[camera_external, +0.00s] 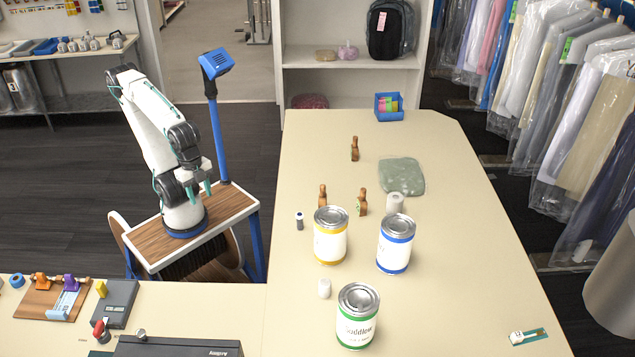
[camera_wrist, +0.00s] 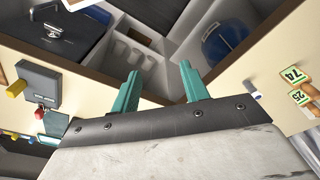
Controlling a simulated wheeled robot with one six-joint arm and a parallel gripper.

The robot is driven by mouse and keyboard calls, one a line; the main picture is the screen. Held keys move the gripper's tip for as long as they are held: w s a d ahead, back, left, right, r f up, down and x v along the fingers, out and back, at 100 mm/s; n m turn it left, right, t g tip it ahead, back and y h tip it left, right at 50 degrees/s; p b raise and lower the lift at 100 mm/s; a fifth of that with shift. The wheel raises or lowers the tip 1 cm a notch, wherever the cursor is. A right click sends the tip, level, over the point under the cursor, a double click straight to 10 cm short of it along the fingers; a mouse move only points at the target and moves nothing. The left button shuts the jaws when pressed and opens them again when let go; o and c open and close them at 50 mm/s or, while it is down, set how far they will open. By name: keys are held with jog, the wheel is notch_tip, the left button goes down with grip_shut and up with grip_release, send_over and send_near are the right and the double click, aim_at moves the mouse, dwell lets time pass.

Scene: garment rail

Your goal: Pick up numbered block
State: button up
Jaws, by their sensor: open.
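Two wooden blocks with green-edged number tags show at the right of the wrist view, one reading 74 (camera_wrist: 292,75) and one apparently 29 (camera_wrist: 299,97). In the external view, three small brown wooden pieces stand on the table: a far one (camera_external: 354,150), a left one (camera_external: 322,196) and a right one (camera_external: 362,202). Their numbers are too small to read there. My gripper (camera_external: 198,190) is open and empty, with teal fingers, over my base to the left of the table. In the wrist view the fingers (camera_wrist: 160,76) are apart with nothing between them.
Yellow (camera_external: 330,245), blue (camera_external: 394,252) and green (camera_external: 357,325) banded cans stand near the wooden pieces. A small dark-and-white cylinder (camera_external: 299,222) is near the table's left edge. A green cloth-like patch (camera_external: 401,176) lies further back. The right side of the table is mostly clear.

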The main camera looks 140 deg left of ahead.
jog(key=w+a+f+n+g, duration=0.1)
jog(key=a, duration=0.2)
jog(key=m, duration=0.1)
send_over(323, 186)
jog(key=shift+s+a+r, duration=0.15)
jog(key=shift+s+r, duration=0.1)
jog(key=shift+m, duration=0.5)
jog(key=shift+f, duration=0.35)
jog(key=f, duration=0.7)
jog(key=shift+w, duration=0.2)
